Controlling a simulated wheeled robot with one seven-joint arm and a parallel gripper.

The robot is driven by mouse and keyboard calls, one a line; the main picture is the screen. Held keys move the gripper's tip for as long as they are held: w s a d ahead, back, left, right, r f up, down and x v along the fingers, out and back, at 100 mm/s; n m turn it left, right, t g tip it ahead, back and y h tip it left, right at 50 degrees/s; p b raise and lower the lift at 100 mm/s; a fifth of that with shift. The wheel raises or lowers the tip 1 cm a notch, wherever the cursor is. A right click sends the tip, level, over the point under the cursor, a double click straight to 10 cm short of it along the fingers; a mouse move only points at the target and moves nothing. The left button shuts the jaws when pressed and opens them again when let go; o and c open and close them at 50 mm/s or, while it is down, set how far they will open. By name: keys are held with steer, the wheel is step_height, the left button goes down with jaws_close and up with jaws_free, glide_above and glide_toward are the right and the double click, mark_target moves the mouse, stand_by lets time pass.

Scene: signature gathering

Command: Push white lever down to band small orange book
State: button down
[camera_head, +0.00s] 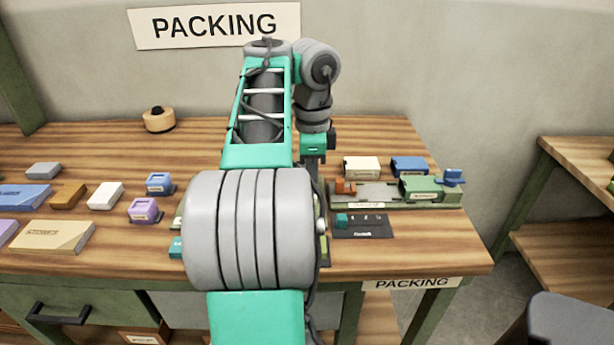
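A small orange block (345,187), likely the small orange book, lies at the left end of a green-based bench device (450,198) on the table's right part. A grey plate (378,192) is to its right, then a green housing (421,188) and a blue handle (453,177). I cannot make out a white lever; my arm covers the area left of the device. My gripper (313,172) points down just left of the orange block, seemingly apart from it. Its fingertips are partly hidden by my forearm, so its opening does not show.
A white box (362,167) and a blue box (408,166) stand behind the device. A dark panel (361,227) lies in front of it. Several coloured blocks and books, including a tan book (52,237), lie at left. The table's back left is mostly clear.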

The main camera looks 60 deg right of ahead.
steer(key=shift+f+b, duration=1.35)
steer(key=shift+f, duration=0.1)
step_height(320, 180, up, 9)
steer(key=p, duration=0.9)
steer(key=shift+r, duration=0.2)
steer(key=shift+f, duration=0.1)
